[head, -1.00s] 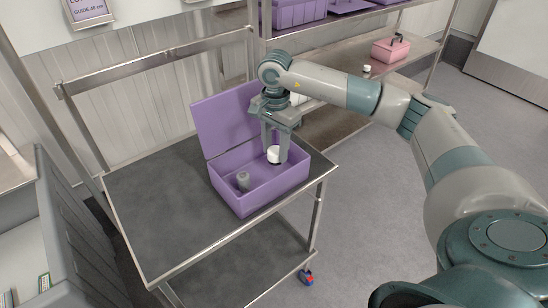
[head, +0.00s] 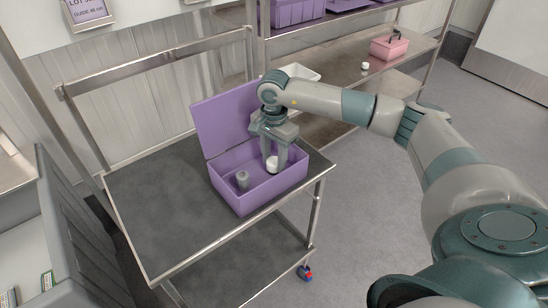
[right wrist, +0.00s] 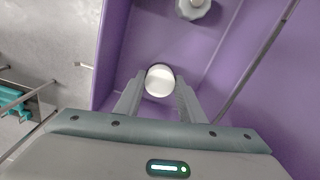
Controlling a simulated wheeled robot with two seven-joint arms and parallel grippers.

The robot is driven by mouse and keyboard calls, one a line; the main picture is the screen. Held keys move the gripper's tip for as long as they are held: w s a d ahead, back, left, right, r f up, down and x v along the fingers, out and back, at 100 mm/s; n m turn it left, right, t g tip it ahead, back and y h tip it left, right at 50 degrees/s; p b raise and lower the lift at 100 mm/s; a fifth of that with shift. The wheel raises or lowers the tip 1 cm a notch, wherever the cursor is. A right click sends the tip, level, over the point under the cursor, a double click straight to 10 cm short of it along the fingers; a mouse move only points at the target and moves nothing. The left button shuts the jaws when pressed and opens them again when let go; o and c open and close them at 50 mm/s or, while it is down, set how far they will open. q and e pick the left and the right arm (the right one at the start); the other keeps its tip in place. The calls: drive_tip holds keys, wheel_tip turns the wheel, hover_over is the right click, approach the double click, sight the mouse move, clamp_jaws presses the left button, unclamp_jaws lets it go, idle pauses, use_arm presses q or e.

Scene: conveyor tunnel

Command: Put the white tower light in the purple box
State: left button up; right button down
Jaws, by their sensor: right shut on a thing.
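The purple box (head: 258,195) stands open on the cart, its lid tilted up at the back. My right gripper (head: 276,164) reaches down inside the box and is shut on the white tower light (head: 272,165), whose round white top shows between the fingers. In the right wrist view the white tower light (right wrist: 159,80) sits between the fingertips, over the purple floor of the box. I cannot tell whether its base touches the floor. A grey object (head: 242,180) stands in the left part of the box. My left gripper is out of view.
The metal cart (head: 150,220) has free room on its top left of the box. A shelf rack behind holds purple bins (head: 298,12), a white tray (head: 300,72), a pink box (head: 389,47) and a small white item (head: 364,66). A grey bin stands at left.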

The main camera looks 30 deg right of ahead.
sight(274, 161)
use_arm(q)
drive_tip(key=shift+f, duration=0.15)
use_arm(e)
drive_tip(key=shift+f, duration=0.1)
drive_tip(key=c, duration=1.2)
unclamp_jaws()
drive_tip(key=shift+o, duration=0.2)
drive_tip(key=shift+r, duration=0.25)
drive_tip(key=shift+r+b, duration=0.3)
drive_tip(key=shift+r, duration=0.05)
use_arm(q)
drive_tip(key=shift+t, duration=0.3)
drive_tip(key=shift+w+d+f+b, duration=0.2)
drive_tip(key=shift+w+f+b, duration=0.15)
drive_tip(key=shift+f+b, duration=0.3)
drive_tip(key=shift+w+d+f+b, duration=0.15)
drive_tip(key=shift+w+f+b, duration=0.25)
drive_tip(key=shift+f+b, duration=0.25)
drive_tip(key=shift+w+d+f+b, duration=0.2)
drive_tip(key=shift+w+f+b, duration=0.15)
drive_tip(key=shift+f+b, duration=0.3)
use_arm(e)
wheel_tip(274, 161, up, 11)
